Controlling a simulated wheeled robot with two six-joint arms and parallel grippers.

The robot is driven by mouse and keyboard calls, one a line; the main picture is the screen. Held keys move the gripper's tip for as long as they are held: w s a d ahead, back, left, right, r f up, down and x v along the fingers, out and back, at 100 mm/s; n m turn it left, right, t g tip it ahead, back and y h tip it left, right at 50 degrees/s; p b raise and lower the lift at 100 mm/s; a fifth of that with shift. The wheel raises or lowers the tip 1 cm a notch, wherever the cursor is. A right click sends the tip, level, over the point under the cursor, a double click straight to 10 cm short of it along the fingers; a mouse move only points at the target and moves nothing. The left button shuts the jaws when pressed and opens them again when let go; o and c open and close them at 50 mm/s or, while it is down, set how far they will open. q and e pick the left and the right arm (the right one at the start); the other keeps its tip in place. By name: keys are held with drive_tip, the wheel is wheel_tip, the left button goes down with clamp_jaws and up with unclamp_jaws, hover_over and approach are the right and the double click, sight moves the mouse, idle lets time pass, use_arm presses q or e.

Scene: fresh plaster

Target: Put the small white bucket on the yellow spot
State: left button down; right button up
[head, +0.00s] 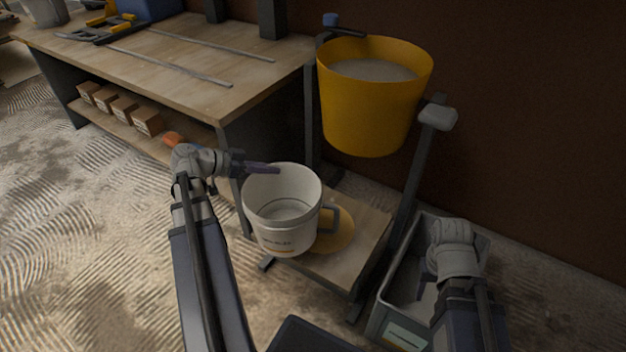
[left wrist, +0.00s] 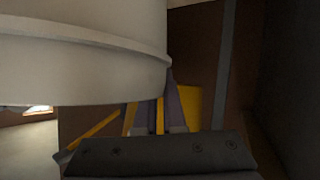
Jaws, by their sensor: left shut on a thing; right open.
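The small white bucket (head: 283,228) is upright, with a grey handle on its right side. It appears held above or in front of the low wooden platform, but its exact height is hard to tell. In the left wrist view the bucket (left wrist: 80,55) fills the upper left, beside the fingers (left wrist: 160,112). The yellow spot (head: 343,232) lies on the platform; the bucket hides its left part. My right gripper (head: 425,285) is open and empty, over the grey crate.
A large yellow bucket (head: 372,115) of grey material hangs on a dark stand above the platform (head: 362,250). The grey crate (head: 398,325) stands to the right. A wooden workbench (head: 190,65) with tools and small boxes below is at left. Textured floor lies in front.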

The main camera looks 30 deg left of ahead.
use_arm(q)
drive_tip(key=r+b+x, duration=0.2)
drive_tip(key=b+x, duration=0.1)
drive_tip(key=x, duration=0.9)
drive_tip(key=shift+w+d, duration=0.4)
drive_tip(key=shift+f+b, duration=0.1)
drive_tip(key=shift+b, duration=0.25)
drive_tip(key=c, duration=1.5)
unclamp_jaws()
drive_tip(key=shift+f, duration=0.1)
drive_tip(key=o, duration=0.5)
